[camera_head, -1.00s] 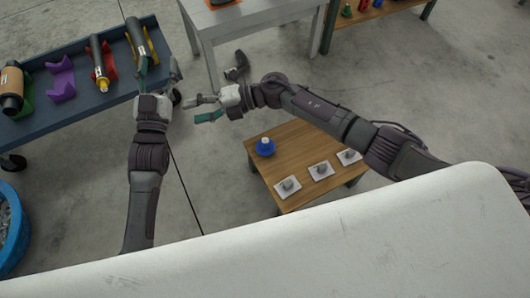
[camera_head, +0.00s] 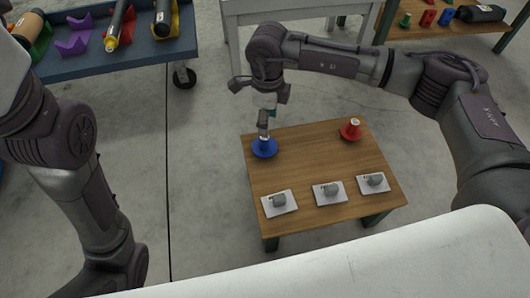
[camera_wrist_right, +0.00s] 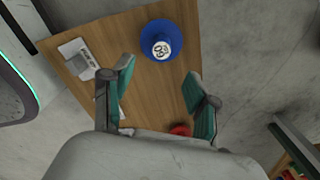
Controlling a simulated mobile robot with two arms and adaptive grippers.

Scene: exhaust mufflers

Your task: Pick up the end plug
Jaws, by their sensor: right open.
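A blue end plug (camera_head: 264,149) with a round flange sits on the small wooden table, near its far left corner. In the right wrist view the blue plug (camera_wrist_right: 149,52) shows from above, with a dark mark on its pale top. A red plug (camera_head: 350,131) with a pale top stands at the table's far right; part of it shows in the right wrist view (camera_wrist_right: 180,129). My right gripper (camera_head: 264,128) points down over the blue plug. Its green-padded fingers (camera_wrist_right: 158,73) are apart, with nothing between them. My left gripper is out of view; only its arm shows.
The wooden table (camera_head: 310,170) bears several white plates (camera_head: 328,193) with grey parts along its near edge. A dark cart (camera_head: 120,60) with mufflers and coloured cradles stands at the back left. A white table (camera_head: 305,12) stands behind.

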